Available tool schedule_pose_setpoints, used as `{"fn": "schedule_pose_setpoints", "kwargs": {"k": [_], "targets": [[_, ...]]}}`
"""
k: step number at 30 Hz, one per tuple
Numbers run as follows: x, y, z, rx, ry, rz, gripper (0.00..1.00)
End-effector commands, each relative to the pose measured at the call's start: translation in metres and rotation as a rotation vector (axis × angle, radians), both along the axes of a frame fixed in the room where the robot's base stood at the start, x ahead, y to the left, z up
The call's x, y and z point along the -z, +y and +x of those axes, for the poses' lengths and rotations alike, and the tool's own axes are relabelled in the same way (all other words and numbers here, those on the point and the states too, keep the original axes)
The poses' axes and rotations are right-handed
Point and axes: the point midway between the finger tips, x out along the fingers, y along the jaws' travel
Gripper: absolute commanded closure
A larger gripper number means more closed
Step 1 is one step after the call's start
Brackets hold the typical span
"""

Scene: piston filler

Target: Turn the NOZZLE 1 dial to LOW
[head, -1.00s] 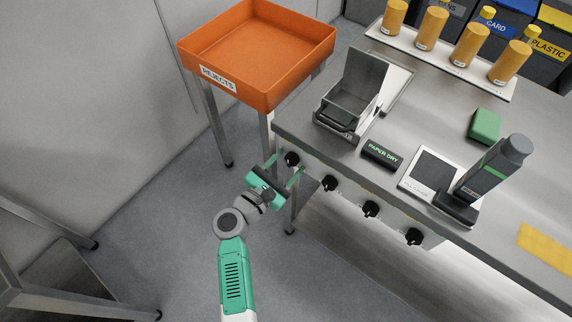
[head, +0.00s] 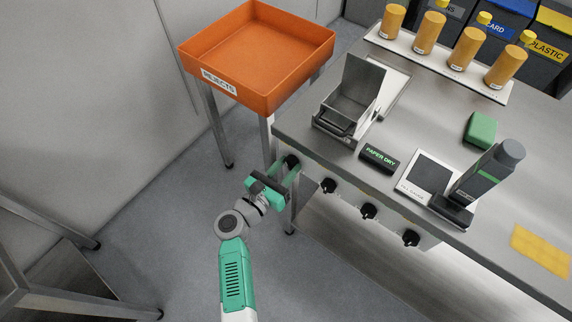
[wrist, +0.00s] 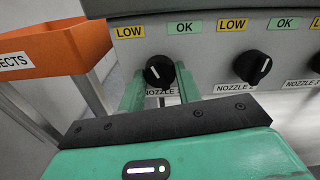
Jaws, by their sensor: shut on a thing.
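The NOZZLE 1 dial (wrist: 159,71) is a round black knob on the panel. Its white pointer mark leans to the upper left, towards the yellow LOW label (wrist: 129,32). A green OK label (wrist: 184,28) sits to the upper right. My gripper (wrist: 160,82) has one green finger on each side of the dial and is shut on it. In the head view my gripper (head: 286,168) reaches the dial (head: 291,161) at the table's front left corner. The NOZZLE 1 name label (wrist: 161,91) is partly hidden by the fingers.
The NOZZLE 2 dial (wrist: 252,67) is just to the right, its pointer leaning up-right. More dials (head: 369,211) follow along the table front. An orange REJECTS tray (head: 262,100) stands close on the left. Open floor lies in front.

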Motion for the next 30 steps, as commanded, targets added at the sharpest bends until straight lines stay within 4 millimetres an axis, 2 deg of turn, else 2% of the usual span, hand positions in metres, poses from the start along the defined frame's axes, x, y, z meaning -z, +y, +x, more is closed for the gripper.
{"fn": "schedule_pose_setpoints", "kwargs": {"k": [15, 30], "targets": [[-0.0009, -0.0001, 0.0000, 0.000, 0.192, -0.258, 0.89], [0.0000, -0.0002, -0.0001, 0.000, 0.232, -0.313, 0.89]]}}
